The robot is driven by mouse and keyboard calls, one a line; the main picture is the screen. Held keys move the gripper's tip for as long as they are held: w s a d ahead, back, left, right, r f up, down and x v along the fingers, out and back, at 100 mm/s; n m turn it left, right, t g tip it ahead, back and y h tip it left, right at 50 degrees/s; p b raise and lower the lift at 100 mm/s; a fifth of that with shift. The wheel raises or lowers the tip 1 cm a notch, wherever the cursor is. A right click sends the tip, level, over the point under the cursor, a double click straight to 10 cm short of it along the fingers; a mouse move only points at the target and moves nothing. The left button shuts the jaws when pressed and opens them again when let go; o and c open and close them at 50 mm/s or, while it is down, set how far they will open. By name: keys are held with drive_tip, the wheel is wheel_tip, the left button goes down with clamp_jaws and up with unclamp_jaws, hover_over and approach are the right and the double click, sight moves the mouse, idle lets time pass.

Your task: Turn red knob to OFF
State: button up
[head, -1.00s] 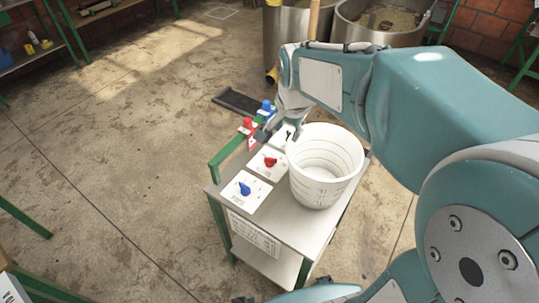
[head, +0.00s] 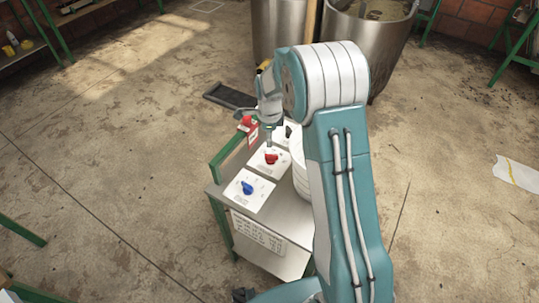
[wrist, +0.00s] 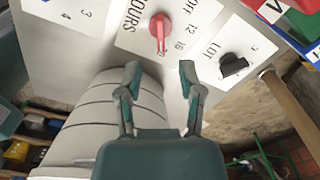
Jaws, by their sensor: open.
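The red knob (head: 271,158) sits on a white dial plate (head: 262,168) on the cart top, between the blue knob and a black knob. In the wrist view the red knob (wrist: 160,30) is ahead of my open, empty gripper (wrist: 160,75), nearly in line with the gap between the fingers and not touching them. Its plate carries "OFF", "12", "16" and "HOURS"; the lettering is partly cut off. In the head view my gripper (head: 268,128) hangs just behind the red knob, fingers small and partly hidden.
A blue knob (head: 247,187) is in front and a black knob (wrist: 233,65) beside the red one. A white bucket (wrist: 100,115) stands close on the cart, mostly hidden by my arm in the head view. A green rail (head: 227,160) edges the cart's left.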

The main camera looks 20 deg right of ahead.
sight(271, 155)
drive_tip(key=f, duration=0.8)
drive_tip(key=shift+d+f, duration=0.2)
drive_tip(key=shift+d, duration=0.2)
drive_tip(key=shift+a+f, duration=0.2)
drive_tip(key=shift+f, duration=0.1)
drive_tip(key=shift+d, duration=0.15)
clamp_jaws()
